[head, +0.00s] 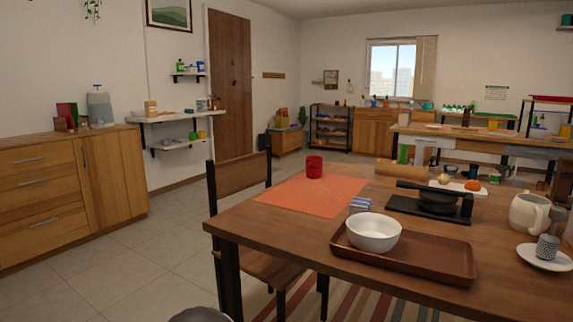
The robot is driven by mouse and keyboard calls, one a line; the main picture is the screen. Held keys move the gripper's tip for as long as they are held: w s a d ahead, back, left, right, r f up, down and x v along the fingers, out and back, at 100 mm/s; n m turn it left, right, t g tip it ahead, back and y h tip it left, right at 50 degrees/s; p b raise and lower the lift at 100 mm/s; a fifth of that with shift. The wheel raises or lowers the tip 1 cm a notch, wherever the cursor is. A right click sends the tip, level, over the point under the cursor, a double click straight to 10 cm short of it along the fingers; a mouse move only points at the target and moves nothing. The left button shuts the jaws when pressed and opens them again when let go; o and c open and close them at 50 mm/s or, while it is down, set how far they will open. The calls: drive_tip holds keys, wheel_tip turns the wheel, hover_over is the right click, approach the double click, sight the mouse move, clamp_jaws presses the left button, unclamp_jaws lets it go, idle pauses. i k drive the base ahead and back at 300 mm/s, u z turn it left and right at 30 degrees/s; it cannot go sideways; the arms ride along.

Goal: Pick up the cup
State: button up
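At the table's right side stands a cream mug or pitcher (528,212) with a handle. In front of it, a small grey patterned vessel (547,247), perhaps a cup, is on a white saucer (541,260). I cannot tell which of these the task means. My gripper is not in the head view.
A white bowl (373,233) sits on a brown tray (425,259) at the table's front. Behind are a small blue-and-white box (360,205) and a black slab (416,206) with a dark round vessel. A chair (239,179) stands at the table's left. Floor (130,262) is open further left.

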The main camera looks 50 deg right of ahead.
sight(313, 164)
drive_tip(key=i, duration=3.2)
drive_tip(key=z, duration=3.35)
